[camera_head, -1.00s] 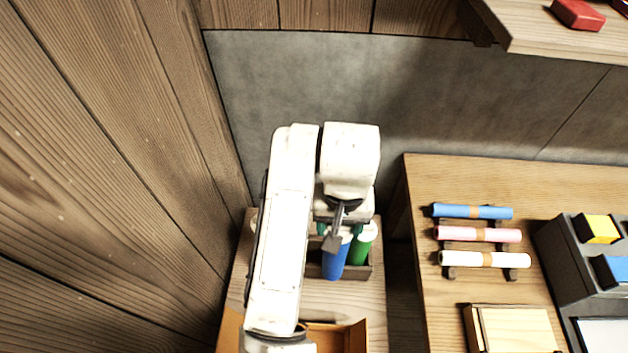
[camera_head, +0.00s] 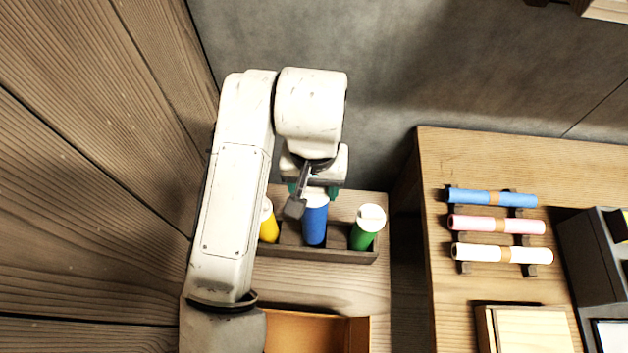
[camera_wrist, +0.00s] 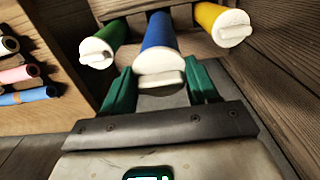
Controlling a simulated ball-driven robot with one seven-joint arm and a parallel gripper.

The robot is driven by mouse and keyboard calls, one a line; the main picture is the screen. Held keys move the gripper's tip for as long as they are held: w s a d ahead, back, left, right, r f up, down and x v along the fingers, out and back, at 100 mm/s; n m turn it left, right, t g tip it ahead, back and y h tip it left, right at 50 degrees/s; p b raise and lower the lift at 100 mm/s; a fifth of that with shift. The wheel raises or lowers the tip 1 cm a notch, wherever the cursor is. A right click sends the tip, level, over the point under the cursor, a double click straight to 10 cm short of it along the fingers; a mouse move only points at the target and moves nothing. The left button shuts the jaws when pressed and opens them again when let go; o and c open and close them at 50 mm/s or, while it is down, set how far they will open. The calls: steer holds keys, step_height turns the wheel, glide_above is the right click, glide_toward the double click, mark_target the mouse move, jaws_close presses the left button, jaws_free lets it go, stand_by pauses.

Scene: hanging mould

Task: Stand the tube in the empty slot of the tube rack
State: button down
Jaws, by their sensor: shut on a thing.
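The blue tube (camera_head: 315,222) with a white cap is upright in the middle of the dark wooden rack (camera_head: 330,253), between the yellow tube (camera_head: 268,222) and the green tube (camera_head: 367,228). Its lower end is behind the rack's front wall; I cannot tell if it rests on the bottom. My gripper (camera_head: 314,190) is shut on its upper part from above. In the wrist view, the green fingers (camera_wrist: 162,92) flank the white cap of the blue tube (camera_wrist: 160,40). The green (camera_wrist: 103,45) and yellow (camera_wrist: 222,22) tubes stand apart on either side.
A wooden wall (camera_head: 90,180) rises close on the left and a grey wall (camera_head: 400,60) at the back. An orange tray (camera_head: 310,335) lies in front of the rack. A table on the right holds rolls on a stand (camera_head: 495,225) and a dark organiser (camera_head: 590,260).

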step_height(320, 180, down, 8)
steer(key=b, duration=0.7)
steer(key=shift+f, duration=0.2)
steer(key=shift+s+r+p, duration=0.1)
steer(key=shift+p, duration=0.25)
steer(key=shift+s+f+b, duration=0.1)
steer(key=shift+f+b, duration=0.2)
steer(key=shift+f, duration=1.25)
stand_by(1.9)
steer(key=c, duration=0.5)
jaws_free()
steer(key=o, duration=0.3)
steer(key=shift+r, duration=0.1)
steer(key=shift+r, duration=0.1)
step_height(320, 180, up, 11)
steer(key=shift+f+p, duration=0.2)
steer(key=shift+p, duration=0.5)
